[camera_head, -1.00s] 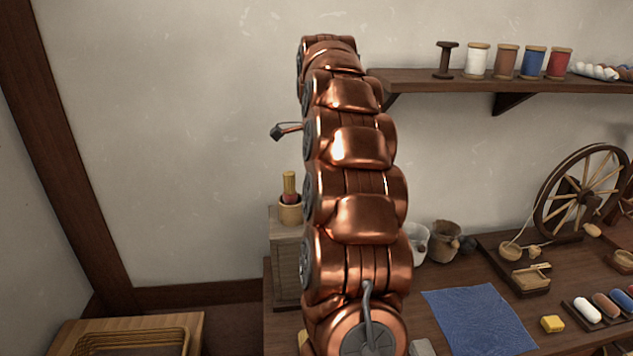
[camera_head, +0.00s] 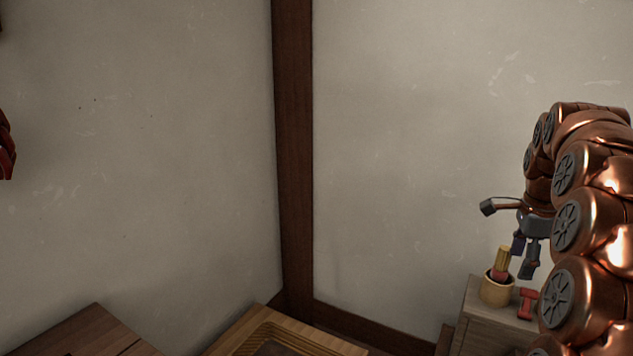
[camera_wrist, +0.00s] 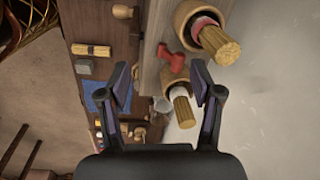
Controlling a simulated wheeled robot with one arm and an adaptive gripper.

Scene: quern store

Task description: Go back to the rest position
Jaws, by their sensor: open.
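My gripper (camera_head: 527,256) hangs at the end of my copper arm at the right of the head view, fingers pointing down. It is open and empty, above a small pale cabinet. It also shows in the wrist view (camera_wrist: 166,78), with its two dark fingers spread apart. A wooden pot (camera_head: 497,288) holding a yellow-tipped bundle stands on the cabinet, just below and left of the fingers. A red spool-shaped piece (camera_head: 527,303) stands beside the pot and also shows in the wrist view (camera_wrist: 171,57). The gripper touches nothing that I can see.
The cabinet top (camera_head: 470,296) is under the gripper. A wooden tray (camera_head: 255,335) lies at the bottom middle, and a brown wooden surface (camera_head: 85,335) is at the lower left. A dark post (camera_head: 294,150) marks the wall corner. The wall space left of the arm is clear.

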